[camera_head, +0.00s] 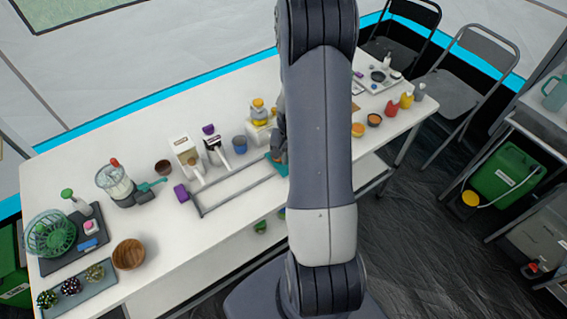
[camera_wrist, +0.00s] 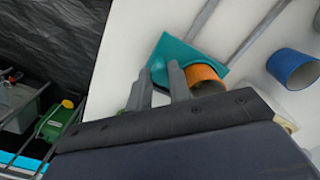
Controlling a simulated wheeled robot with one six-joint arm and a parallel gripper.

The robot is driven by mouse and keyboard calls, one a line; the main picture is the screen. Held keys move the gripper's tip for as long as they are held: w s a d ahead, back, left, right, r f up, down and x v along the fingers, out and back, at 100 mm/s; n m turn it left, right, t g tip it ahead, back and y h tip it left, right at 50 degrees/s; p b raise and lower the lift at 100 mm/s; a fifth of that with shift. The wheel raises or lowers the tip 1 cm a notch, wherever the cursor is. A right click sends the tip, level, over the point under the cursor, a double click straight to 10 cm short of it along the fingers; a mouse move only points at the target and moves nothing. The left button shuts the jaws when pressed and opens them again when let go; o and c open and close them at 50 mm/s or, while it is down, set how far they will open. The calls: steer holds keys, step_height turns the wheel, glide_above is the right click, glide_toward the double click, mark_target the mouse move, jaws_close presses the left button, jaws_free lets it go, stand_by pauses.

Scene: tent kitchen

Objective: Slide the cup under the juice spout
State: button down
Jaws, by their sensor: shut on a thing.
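In the wrist view, my gripper (camera_wrist: 160,72) has its two grey fingers on the near edge of a teal slide piece (camera_wrist: 186,52), shut on a part of it that the fingers mostly hide. An orange cup (camera_wrist: 204,76) stands on the teal piece, just right of the right finger.
A blue cup (camera_head: 239,145) stands behind the rails and also shows in the wrist view (camera_wrist: 293,68). Two white dispensers (camera_head: 188,156) (camera_head: 215,148) stand to its left. A purple block (camera_head: 181,193) sits at the rails' left end. The table front (camera_head: 190,235) is clear.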

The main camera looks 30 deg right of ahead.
steer(key=shift+d, duration=0.15)
steer(key=c, duration=1.3)
jaws_free()
steer(key=shift+d, duration=0.15)
steer(key=shift+r, duration=0.1)
step_height(320, 180, up, 11)
steer(key=shift+b, duration=0.45)
steer(key=shift+f, duration=0.25)
steer(key=f, duration=0.5)
steer(key=f+p, duration=0.1)
steer(key=f, duration=0.4)
steer(key=shift+a+f, duration=0.2)
steer(key=shift+f, duration=0.2)
steer(key=shift+a+r, duration=0.1)
steer(key=shift+a, duration=0.5)
